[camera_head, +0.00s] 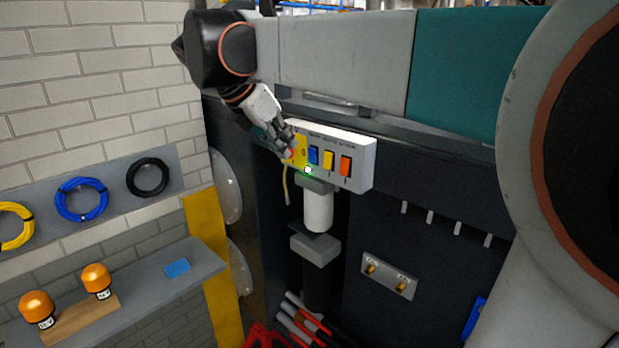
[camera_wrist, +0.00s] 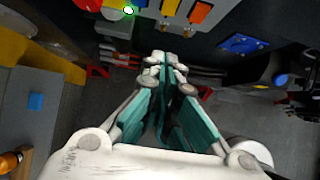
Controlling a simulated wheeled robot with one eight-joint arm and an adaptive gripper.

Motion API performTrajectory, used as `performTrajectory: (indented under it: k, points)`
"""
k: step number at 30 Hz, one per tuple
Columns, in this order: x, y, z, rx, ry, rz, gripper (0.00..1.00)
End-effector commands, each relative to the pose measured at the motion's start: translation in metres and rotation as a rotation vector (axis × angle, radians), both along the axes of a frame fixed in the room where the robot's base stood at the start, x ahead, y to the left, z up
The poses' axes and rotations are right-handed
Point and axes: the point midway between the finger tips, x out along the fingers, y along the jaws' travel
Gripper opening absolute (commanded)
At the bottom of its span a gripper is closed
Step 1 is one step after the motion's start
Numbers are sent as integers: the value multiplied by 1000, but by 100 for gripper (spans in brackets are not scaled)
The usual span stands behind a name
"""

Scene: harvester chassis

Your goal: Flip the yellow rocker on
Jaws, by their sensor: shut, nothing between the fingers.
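The yellow rocker (camera_head: 328,160) sits on the white control box, between a blue rocker (camera_head: 313,155) and an orange rocker (camera_head: 346,166). In the wrist view the yellow rocker (camera_wrist: 170,7) shows at the top edge, partly cut off. A lit green lamp (camera_head: 308,170) is on the box's lower edge. My gripper (camera_head: 288,150) is at the left end of the box, left of the rockers, in front of the yellow panel with the red button. In the wrist view my gripper (camera_wrist: 166,62) has its fingertips together and empty, apart from the rocker. Which way the rocker is tilted is too small to tell.
A white cylinder (camera_head: 318,210) hangs below the box. A plate with brass fittings (camera_head: 389,275) is lower right. A grey shelf (camera_head: 150,290) with orange beacons (camera_head: 97,280) stands left. Open space lies in front of the box.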

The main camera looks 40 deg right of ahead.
Motion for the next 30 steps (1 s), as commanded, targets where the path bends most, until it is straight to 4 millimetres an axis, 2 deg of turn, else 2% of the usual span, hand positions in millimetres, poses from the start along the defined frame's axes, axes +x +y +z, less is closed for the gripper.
performTrajectory:
  k: [1,20,25,30]
  points:
    - [-4,1,-6,0,0,0,0]
    - [-7,3,-3,1,0,0,0]
    - [-6,-7,-16,2,0,-2,0]
    - [-5,-27,-41,2,-1,-3,0]
